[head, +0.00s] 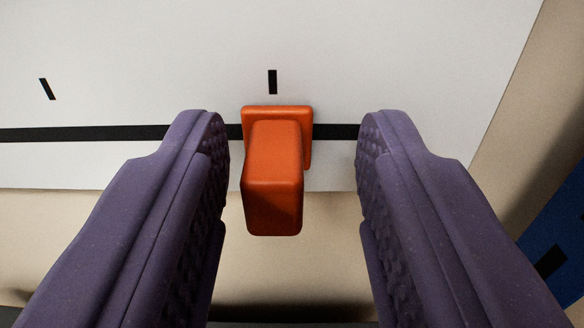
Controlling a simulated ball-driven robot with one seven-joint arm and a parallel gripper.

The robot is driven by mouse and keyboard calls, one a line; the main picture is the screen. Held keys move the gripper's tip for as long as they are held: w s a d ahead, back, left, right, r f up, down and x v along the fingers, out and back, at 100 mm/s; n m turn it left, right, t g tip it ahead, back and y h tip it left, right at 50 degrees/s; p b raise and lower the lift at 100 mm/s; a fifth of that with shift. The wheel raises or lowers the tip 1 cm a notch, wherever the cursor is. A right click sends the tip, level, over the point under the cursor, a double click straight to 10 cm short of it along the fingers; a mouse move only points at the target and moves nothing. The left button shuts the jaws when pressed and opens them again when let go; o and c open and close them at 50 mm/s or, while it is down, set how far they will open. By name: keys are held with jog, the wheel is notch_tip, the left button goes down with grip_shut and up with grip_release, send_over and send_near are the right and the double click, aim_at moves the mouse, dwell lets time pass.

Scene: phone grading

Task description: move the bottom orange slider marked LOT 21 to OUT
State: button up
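An orange slider (272,185) with a square base and a protruding block handle sits on a black horizontal track (90,133) on a white panel (400,55). A short black tick mark stands just above the slider. No lettering such as LOT 21 or OUT shows in this view. My gripper (292,140) is open, with one purple finger on each side of the slider. A gap shows between the slider and each finger, so neither appears to touch it.
Another black tick mark (47,89) is on the panel to the left. The panel ends at a slanted right edge and a lower edge, with a beige surface (330,240) beyond. A dark blue object (560,235) with a black mark is at the right edge.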

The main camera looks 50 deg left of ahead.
jog(key=shift+s, duration=0.1)
jog(key=v, duration=0.7)
jog(key=shift+s+d+b, duration=0.15)
jog(key=shift+d+b, duration=0.2)
jog(key=s+d+r+m+t+h+b, duration=0.1)
jog(key=d+r+m+t+h+b, duration=0.15)
jog(key=d+r+h+b, duration=0.45)
jog(key=s+d+r+m+t+h+b, duration=0.1)
jog(key=d+r+m+t+h+b, duration=0.15)
jog(key=r+b, duration=0.45)
jog(key=s+d+r+m+h+b, duration=0.1)
jog(key=s+d+r+b, duration=0.1)
jog(key=s, duration=0.7)
jog(key=s+d+r+m+g+h+b, duration=0.1)
jog(key=s+r, duration=0.4)
jog(key=s, duration=0.5)
jog(key=s+d+r+m+h+b, duration=0.2)
jog(key=s+b, duration=0.3)
jog(key=s, duration=0.5)
jog(key=shift+d+r+m+g, duration=0.3)
jog(key=shift+d+r, duration=0.45)
jog(key=shift+r, duration=0.05)
